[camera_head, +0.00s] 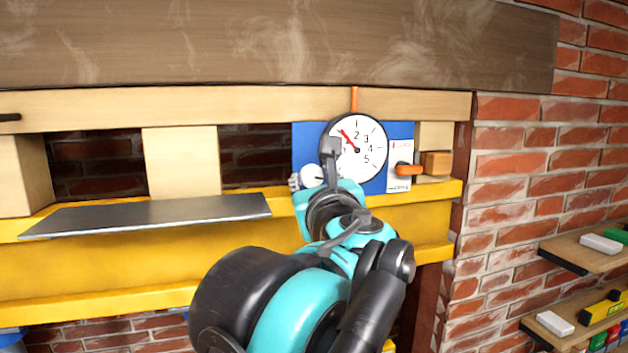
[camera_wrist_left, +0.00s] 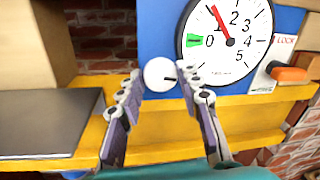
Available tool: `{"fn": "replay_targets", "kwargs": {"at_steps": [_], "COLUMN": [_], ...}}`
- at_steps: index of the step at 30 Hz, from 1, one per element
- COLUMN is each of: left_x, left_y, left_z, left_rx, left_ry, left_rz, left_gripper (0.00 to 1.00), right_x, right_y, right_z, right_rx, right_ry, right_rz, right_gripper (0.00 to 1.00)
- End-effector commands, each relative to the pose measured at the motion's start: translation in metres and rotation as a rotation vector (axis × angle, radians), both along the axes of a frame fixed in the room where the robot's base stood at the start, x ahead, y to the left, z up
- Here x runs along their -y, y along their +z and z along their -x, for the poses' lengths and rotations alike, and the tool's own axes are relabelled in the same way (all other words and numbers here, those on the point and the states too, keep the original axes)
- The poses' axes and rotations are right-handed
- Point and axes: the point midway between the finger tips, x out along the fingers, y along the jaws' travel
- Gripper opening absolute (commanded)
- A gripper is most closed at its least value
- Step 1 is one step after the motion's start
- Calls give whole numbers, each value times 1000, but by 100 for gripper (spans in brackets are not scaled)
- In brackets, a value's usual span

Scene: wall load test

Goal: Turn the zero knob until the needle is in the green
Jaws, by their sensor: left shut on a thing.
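The round white dial (camera_head: 357,148) is mounted on a blue panel (camera_head: 307,140); it also shows in the left wrist view (camera_wrist_left: 226,42). Its red needle (camera_wrist_left: 221,22) points up and left, between 1 and 2. The green band (camera_wrist_left: 194,41) lies at 0, so the needle is outside it. The white zero knob (camera_wrist_left: 160,74), with a short dark mark, sits at the lower left of the dial. My left gripper (camera_wrist_left: 162,84) is shut on the knob, one finger on each side. In the head view my wrist partly hides the dial's lower left. My right gripper is not in view.
An orange lever (camera_head: 409,169) on a white LOCK plate (camera_head: 400,150) is right of the dial. A grey metal plate (camera_head: 150,213) lies on the yellow beam (camera_head: 130,262) at left. Shelves with small items (camera_head: 590,255) stand at far right.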

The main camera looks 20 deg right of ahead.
Motion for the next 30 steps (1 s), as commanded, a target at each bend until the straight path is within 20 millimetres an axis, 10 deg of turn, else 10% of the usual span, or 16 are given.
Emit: {"fn": "replay_targets", "kwargs": {"at_steps": [30], "left_x": [1], "left_y": [-1], "left_z": [0], "left_rx": [32], "left_ry": [-2], "left_rz": [810], "left_gripper": [6], "right_x": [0], "right_y": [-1], "right_z": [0], "right_rx": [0], "right_ry": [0], "right_rz": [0], "right_gripper": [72]}}
